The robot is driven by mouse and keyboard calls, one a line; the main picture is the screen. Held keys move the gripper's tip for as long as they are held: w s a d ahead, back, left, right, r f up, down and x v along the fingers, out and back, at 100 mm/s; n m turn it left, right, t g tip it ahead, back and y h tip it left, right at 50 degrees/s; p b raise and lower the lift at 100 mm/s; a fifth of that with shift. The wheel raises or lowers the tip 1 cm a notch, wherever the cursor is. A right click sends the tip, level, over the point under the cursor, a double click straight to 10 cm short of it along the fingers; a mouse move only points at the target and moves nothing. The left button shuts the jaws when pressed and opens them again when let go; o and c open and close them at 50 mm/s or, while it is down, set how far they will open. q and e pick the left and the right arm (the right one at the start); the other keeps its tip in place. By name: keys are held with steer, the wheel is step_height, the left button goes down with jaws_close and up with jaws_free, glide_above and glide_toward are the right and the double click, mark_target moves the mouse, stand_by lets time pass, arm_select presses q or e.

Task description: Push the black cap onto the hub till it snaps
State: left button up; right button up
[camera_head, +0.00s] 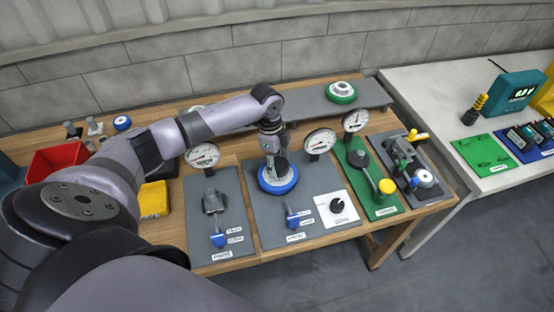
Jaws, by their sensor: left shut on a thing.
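My left gripper (272,147) points down over the middle of the grey panel and is shut on the black cap (280,167). The cap is a dark round piece, partly hidden by the fingers. It is at the centre of a round blue-rimmed hub (278,187) with a pale top. From this angle I cannot tell whether the cap is seated or just above the hub. My right gripper is not in view.
Dial gauges (320,142) stand around the panel (317,182). A blue-handled valve (293,217) and a black knob (337,205) are nearby. A green-rimmed hub (341,91) sits on the rear shelf (308,104). A red bin (60,162) and yellow box (153,200) are left.

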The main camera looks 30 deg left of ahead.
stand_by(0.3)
arm_select(q)
steer(key=shift+f, duration=0.6)
steer(key=shift+f, duration=0.35)
stand_by(0.9)
steer(key=o, duration=1.1)
steer(key=r, duration=0.4)
steer(key=a+r, duration=0.1)
steer(key=r, duration=0.7)
steer(key=shift+s+a, duration=0.15)
